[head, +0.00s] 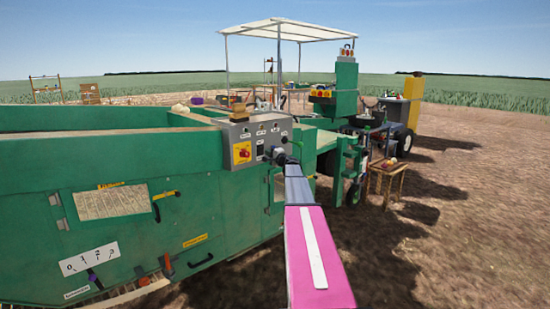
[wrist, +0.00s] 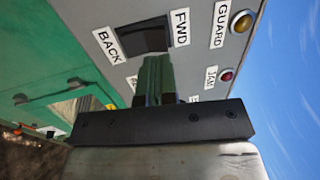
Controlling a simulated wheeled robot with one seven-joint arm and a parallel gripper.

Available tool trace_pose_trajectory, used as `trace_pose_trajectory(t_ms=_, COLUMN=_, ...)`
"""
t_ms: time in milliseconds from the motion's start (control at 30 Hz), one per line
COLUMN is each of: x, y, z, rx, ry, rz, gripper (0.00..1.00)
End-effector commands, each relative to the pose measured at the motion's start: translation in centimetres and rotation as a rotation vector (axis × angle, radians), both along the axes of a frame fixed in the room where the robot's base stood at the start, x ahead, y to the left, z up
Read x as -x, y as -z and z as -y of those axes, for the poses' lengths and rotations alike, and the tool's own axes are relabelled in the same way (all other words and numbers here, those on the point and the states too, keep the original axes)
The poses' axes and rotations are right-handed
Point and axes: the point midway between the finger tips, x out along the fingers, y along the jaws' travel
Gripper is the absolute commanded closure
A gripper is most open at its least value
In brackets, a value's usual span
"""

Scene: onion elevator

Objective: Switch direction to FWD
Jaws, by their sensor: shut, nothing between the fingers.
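The direction switch (wrist: 142,37) is a dark rectangle on a grey panel in the wrist view, between the BACK label (wrist: 109,43) and the FWD label (wrist: 180,28). I cannot tell which way it is set. My gripper (wrist: 154,62) is shut and empty, its fingertips just below the switch in the picture; I cannot tell whether they touch the panel. In the head view the grey control box (head: 252,132) stands on the green machine, and my gripper (head: 278,156) is at its right part, partly hiding its face.
On the panel are a GUARD label with an amber lamp (wrist: 242,21) and a second label with a red lamp (wrist: 226,76). A red switch on a yellow plate (head: 242,153) sits left of my gripper. A wooden stool (head: 385,178) and open soil lie to the right.

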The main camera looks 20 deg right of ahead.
Motion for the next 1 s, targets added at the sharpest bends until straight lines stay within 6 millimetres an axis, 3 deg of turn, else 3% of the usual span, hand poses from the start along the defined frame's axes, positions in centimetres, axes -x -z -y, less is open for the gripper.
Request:
trace_pose_trajectory(t_ms=100, x=-1.8, y=-0.3, z=-0.5, rx=0.000, ry=-0.001, rz=0.001, gripper=1.00)
trace_pose_trajectory(t_ms=300, x=-3.2, y=-0.5, z=-1.1, rx=0.000, ry=0.000, rz=0.000, gripper=1.00)
trace_pose_trajectory(t_ms=1000, x=-3.8, y=-0.8, z=-1.4, rx=0.000, ry=0.000, rz=0.000, gripper=1.00)
